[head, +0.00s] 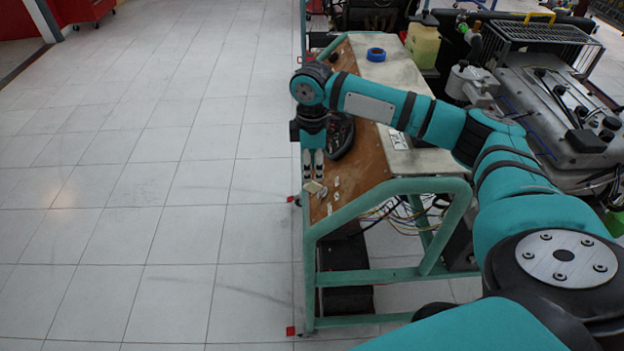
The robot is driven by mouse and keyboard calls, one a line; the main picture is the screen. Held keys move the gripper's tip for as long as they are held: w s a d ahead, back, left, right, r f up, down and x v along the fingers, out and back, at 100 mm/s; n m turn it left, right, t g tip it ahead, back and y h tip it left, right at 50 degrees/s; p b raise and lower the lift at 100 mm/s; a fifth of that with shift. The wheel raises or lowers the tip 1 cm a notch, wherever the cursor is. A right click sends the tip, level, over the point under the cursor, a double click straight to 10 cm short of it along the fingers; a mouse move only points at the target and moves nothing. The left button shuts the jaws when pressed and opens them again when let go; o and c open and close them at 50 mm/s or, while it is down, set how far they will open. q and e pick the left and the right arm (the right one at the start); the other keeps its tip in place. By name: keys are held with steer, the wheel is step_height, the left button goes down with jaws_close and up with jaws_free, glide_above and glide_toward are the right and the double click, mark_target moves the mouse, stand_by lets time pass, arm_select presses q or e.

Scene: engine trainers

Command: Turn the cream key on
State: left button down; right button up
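My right gripper (313,174) points down over the left edge of the brown panel on the green-framed engine trainer (362,176). Its two fingers show side by side with a narrow dark gap between them. A small cream piece (313,187), which looks like the cream key, lies right at the fingertips on the panel's near left part. Whether the fingers touch it cannot be made out. Other small pale parts (336,182) sit just to its right and below. The key's turn position is too small to read. My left gripper is out of view.
A blue tape roll (376,54) lies farther back. A grey engine (560,110) stands at the right. Wires (400,212) hang under the panel. The tiled floor (150,200) at left is clear.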

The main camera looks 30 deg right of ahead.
mark_target(313, 187)
steer(key=shift+f, duration=2.8)
jaws_close()
